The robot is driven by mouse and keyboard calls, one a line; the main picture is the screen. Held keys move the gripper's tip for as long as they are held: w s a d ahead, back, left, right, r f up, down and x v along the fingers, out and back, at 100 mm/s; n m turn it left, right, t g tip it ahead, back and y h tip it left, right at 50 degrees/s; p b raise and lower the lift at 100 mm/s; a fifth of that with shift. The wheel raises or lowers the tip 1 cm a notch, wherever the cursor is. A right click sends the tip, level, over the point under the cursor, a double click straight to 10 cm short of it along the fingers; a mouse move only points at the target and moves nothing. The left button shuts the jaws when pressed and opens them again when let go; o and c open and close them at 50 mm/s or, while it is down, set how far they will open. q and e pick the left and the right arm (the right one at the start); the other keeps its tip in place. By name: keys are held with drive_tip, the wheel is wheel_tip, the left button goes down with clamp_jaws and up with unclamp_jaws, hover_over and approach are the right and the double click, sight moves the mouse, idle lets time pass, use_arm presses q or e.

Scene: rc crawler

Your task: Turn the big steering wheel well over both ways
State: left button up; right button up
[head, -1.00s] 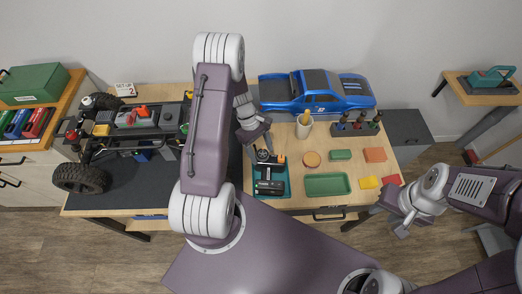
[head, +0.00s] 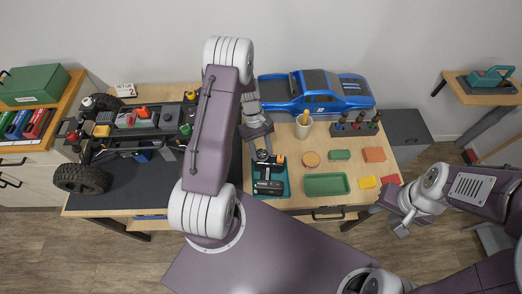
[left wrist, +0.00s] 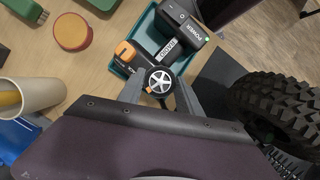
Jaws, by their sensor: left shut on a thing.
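The radio transmitter (head: 268,186), black with "RADIO" lettering, stands in a teal tray (head: 284,191) on the table; it also shows in the left wrist view (left wrist: 168,50). Its steering wheel (left wrist: 159,81), black-rimmed with pale spokes and an orange mark, sits beside an orange-topped part. My left gripper (left wrist: 159,92) is shut on the wheel, one finger on each side of its rim. In the head view the left gripper (head: 262,145) comes down from behind the wheel, and my forearm hides the table to its left. My right gripper (head: 390,222) is open and empty off the table's right front corner.
The crawler chassis (head: 135,122) with big tyres stands at left on a dark mat. A blue truck body (head: 315,92) lies behind.

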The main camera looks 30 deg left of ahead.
use_arm(q)
drive_tip(key=shift+w+d+m+g+y, duration=0.1)
drive_tip(key=shift+m+g+y, duration=0.2)
drive_tip(key=shift+m, duration=0.75)
drive_tip(key=shift+m+g+y, duration=0.3)
drive_tip(key=shift+m, duration=0.75)
drive_tip(key=o, duration=1.4)
drive_tip(key=shift+c, duration=0.2)
drive_tip(key=b+v, duration=0.1)
drive_tip(key=v, duration=0.8)
drive_tip(key=shift+r, duration=0.1)
